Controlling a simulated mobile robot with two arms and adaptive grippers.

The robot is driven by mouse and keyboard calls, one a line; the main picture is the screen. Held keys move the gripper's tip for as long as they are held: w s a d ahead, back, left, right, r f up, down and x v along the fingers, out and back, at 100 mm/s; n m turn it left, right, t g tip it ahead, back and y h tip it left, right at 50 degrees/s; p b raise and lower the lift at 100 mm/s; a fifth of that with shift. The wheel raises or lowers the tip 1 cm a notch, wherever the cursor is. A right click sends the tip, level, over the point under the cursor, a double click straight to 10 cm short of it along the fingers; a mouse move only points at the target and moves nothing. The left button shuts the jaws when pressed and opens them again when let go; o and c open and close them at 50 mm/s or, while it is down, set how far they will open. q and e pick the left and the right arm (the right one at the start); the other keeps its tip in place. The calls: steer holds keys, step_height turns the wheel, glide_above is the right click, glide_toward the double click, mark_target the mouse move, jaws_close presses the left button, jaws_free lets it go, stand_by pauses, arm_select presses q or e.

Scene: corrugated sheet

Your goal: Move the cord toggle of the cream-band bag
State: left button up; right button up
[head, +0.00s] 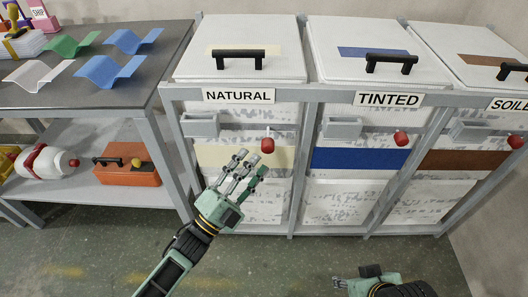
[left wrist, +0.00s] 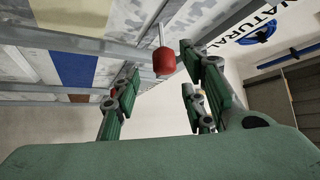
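The cream-band bag (head: 214,157) hangs in the frame under the NATURAL sign. Its red cord toggle (head: 267,145) hangs at the front, right of the bag's middle. My left gripper (head: 250,162) is just below and left of the toggle in the head view, with fingers spread. In the left wrist view the toggle (left wrist: 165,63) appears on its pale cord between the spread fingertips (left wrist: 158,58); I cannot tell whether it is touched. My right gripper is low at the bottom right, seen only in part, and its fingers are unclear.
A blue-band bag (head: 345,158) and a brown-band bag (head: 455,160) stand to the right, each with a red toggle. A grey holder (head: 201,125) juts out above the cream band. A shelf unit (head: 165,155) stands left. The floor in front is clear.

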arm_select(q)
steer(key=v, duration=0.5)
steer(key=shift+s, duration=0.1)
